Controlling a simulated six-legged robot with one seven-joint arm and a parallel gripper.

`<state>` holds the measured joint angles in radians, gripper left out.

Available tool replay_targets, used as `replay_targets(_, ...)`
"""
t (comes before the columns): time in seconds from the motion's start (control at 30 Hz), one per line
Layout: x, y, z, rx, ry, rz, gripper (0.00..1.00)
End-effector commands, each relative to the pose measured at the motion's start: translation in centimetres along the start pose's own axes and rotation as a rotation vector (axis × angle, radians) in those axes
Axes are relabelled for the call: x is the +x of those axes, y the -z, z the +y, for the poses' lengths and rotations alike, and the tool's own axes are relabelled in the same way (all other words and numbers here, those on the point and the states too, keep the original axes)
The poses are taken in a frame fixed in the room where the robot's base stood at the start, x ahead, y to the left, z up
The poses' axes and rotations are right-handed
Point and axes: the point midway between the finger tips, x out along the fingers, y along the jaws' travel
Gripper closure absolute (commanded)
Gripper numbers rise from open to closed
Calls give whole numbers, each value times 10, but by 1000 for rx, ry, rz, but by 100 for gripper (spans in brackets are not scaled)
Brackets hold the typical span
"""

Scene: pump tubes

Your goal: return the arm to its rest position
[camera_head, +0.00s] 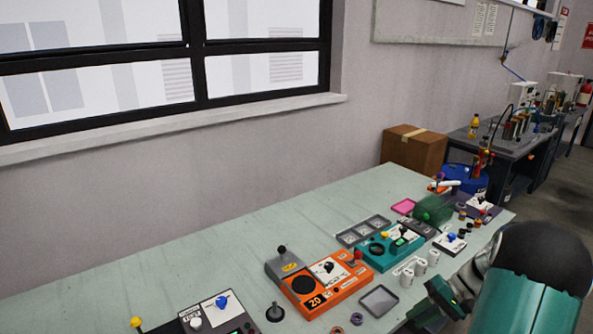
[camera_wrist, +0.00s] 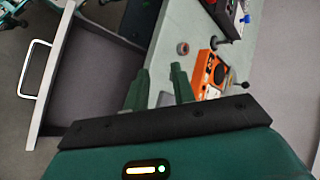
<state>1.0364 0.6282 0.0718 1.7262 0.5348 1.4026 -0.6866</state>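My gripper (camera_wrist: 158,78) shows in the wrist view as two green fingers standing apart. Nothing is held between them; the table's edge shows in the gap. In the head view my gripper (camera_head: 437,300) is at the lower right, by the front edge of the table. My arm's teal and black links fill the lower right corner there and hide part of the table's front.
The long pale table (camera_head: 240,240) carries an orange device (camera_head: 325,287), a teal device (camera_head: 385,252), a grey tray (camera_head: 379,301) and several small parts. In the wrist view a drawer (camera_wrist: 90,90) with a white handle stands open left of the fingers. A cardboard box (camera_head: 413,150) stands beyond.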

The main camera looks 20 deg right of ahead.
Motion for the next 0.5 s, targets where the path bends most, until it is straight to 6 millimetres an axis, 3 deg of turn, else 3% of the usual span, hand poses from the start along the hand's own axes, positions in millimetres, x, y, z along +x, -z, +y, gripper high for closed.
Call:
replay_targets(0.03, 1, -4, -23, -22, -47, -8, 74)
replay_targets(0.2, 9, -21, -83, -74, -197, -17, 74)
replay_targets(0.5, 25, -69, -172, -194, -427, 28, 74)
